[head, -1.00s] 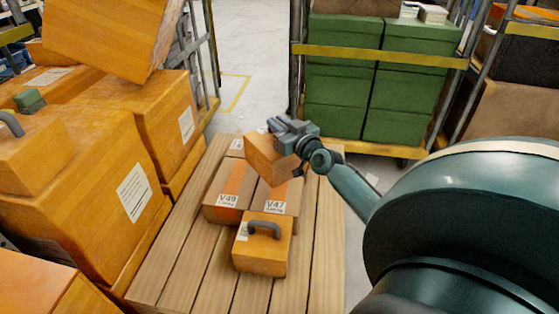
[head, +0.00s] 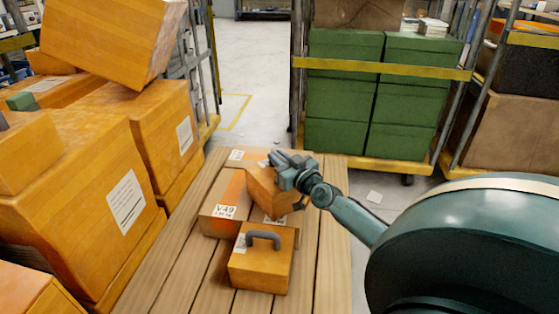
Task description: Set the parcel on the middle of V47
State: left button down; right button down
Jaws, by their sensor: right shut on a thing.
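My right gripper (head: 288,170) is shut on the parcel (head: 268,192), a small orange-brown box held tilted over the boxes on the wooden slatted platform (head: 183,255). V47 lies behind and beneath the parcel in the head view; its label is hidden, and I cannot tell whether the parcel touches it. The box marked V49 (head: 228,193) sits directly left of V47. My left gripper is not in view.
A handled box (head: 258,272) stands in front of V49 and V47. Another labelled box (head: 240,155) lies behind them. Large orange boxes (head: 108,205) crowd the left. A cage with green boxes (head: 342,90) stands at the back. Bare slats lie to the right.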

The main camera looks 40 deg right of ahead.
jog(key=c, duration=1.3)
grip_release()
jog(key=shift+r, duration=0.1)
jog(key=shift+s, duration=0.35)
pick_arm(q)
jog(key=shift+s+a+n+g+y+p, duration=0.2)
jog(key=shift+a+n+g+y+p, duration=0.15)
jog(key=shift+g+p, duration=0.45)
pick_arm(e)
jog(key=s, duration=0.3)
jog(key=s+a, duration=0.1)
jog(key=s, duration=0.7)
jog(key=shift+s+a, duration=0.1)
jog(key=shift+a, duration=0.05)
